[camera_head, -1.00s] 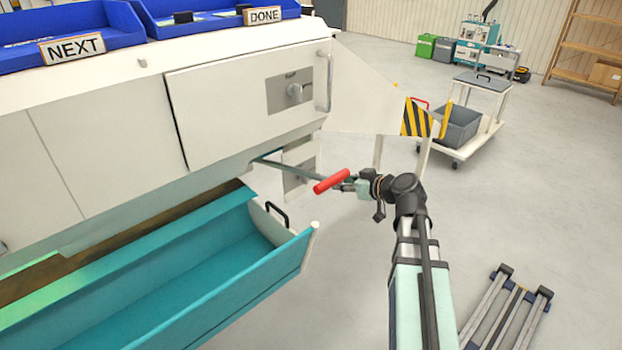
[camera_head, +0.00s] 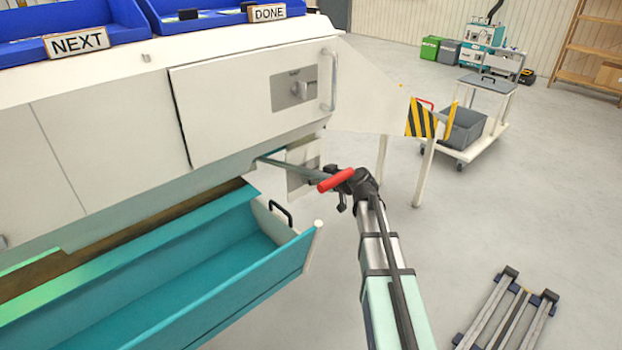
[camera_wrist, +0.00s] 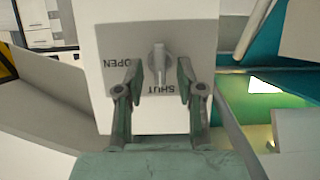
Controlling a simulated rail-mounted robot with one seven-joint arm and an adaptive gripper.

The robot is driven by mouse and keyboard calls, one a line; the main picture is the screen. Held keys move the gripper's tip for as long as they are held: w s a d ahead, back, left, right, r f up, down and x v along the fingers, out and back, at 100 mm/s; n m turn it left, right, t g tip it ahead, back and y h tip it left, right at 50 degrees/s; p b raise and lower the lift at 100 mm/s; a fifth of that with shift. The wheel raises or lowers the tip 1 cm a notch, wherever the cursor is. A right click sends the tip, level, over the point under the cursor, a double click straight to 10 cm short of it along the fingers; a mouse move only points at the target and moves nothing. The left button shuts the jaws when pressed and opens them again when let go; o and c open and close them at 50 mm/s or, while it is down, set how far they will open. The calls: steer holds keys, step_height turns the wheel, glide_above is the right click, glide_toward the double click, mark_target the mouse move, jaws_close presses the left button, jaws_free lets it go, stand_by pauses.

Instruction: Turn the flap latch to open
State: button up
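In the head view the white plate (camera_head: 294,184) is under the machine's front corner, partly hidden by the teal bar, the red handle and my arm. My fingers are hidden there.
A red-handled teal lever (camera_head: 336,180) sticks out close to my wrist. A teal open trough (camera_head: 190,290) lies to the left. Above is a machine door (camera_head: 230,110) with another knob (camera_head: 303,90).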

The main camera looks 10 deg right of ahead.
steer(key=shift+w+a+f, duration=0.2)
steer(key=shift+w+a, duration=0.1)
steer(key=shift+w, duration=0.15)
jaws_close()
steer(key=m, duration=0.1)
steer(key=m+y+b, duration=0.1)
steer(key=shift+w+d+m+g, duration=0.15)
steer(key=shift+d+m+g, duration=0.05)
steer(key=shift+m+g, duration=0.1)
steer(key=m+y, duration=0.2)
steer(key=m, duration=0.1)
steer(key=m+y, duration=0.2)
steer(key=m, duration=0.2)
steer(key=m+y, duration=0.2)
steer(key=m, duration=0.1)
steer(key=shift+w+d+f+m, duration=0.15)
steer(key=shift+d+f+m, duration=0.05)
steer(key=shift+f+m, duration=0.2)
steer(key=shift+y+p, duration=0.3)
stand_by(0.4)
